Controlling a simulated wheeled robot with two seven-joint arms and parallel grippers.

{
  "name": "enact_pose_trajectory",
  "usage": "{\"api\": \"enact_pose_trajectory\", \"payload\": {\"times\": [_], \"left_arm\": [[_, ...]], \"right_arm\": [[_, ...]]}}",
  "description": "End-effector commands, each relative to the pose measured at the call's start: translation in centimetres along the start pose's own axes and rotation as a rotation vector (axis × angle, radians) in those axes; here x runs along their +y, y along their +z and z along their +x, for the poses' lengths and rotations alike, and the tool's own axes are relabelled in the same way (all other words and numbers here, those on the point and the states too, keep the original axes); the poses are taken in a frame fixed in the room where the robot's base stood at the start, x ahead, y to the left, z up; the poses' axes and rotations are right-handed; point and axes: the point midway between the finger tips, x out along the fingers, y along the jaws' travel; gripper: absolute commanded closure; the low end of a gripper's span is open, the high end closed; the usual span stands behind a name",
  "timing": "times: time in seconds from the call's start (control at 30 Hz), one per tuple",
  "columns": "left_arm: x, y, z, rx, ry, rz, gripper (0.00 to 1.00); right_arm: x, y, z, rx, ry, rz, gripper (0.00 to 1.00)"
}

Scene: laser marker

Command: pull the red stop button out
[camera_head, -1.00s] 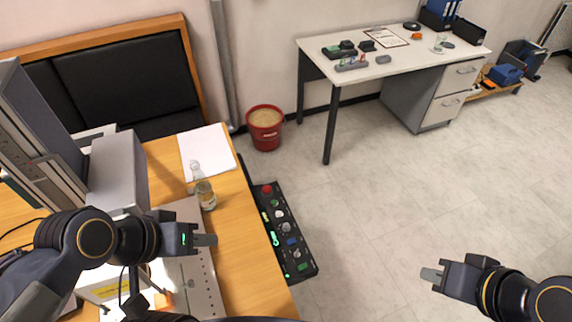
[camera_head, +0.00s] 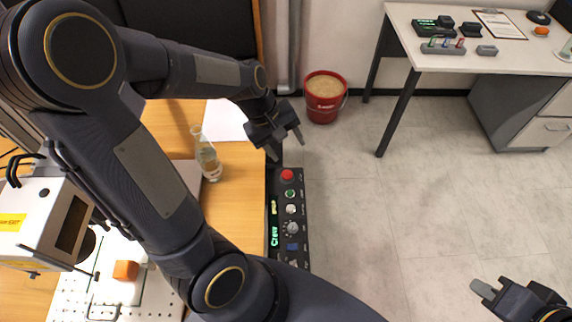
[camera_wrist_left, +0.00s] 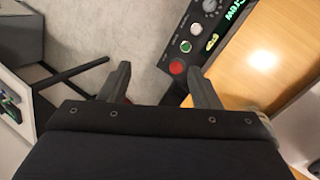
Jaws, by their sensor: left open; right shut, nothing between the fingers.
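The red stop button (camera_head: 287,175) is at the far end of a black control panel (camera_head: 290,262) beside the table edge. In the left wrist view the red button (camera_wrist_left: 177,67) shows between the fingers, nearer the right one. My left gripper (camera_head: 286,144) is open and empty, with its fingertips just beyond the button in the head view, apart from it as far as I can see. It also shows in the left wrist view (camera_wrist_left: 164,76). My right gripper (camera_head: 482,288) is shut and empty over the floor at the lower right.
A glass flask (camera_head: 207,160) stands on the wooden table (camera_head: 240,185) left of the panel. Green and white buttons and a knob (camera_head: 292,228) line the panel near the red button. A red bucket (camera_head: 325,98) stands behind. The floor right of the panel is clear.

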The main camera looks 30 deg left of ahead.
Motion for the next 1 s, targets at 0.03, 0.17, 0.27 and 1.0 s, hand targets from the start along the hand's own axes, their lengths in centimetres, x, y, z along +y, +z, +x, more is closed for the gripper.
{"api": "enact_pose_trajectory", "payload": {"times": [0.03, 0.17, 0.27, 1.0], "left_arm": [[-0.5, -1.5, 3.6, 0.003, -0.056, -0.066, 0.43], [-1.5, -5.1, 9.8, 0.059, -0.17, -0.229, 0.43], [-2.1, -7.1, 13.0, 0.115, -0.239, -0.316, 0.43], [-5.3, -10.5, 22.4, 0.209, -0.319, -0.414, 0.43]], "right_arm": [[0.6, 0.7, 1.3, 0.0, 0.0, 0.0, 1.0], [1.2, 1.4, 2.7, 0.0, 0.0, 0.0, 1.0], [1.5, 1.6, 3.2, 0.0, 0.0, 0.0, 1.0], [1.4, 1.6, 3.2, 0.0, 0.0, 0.0, 1.0]]}}
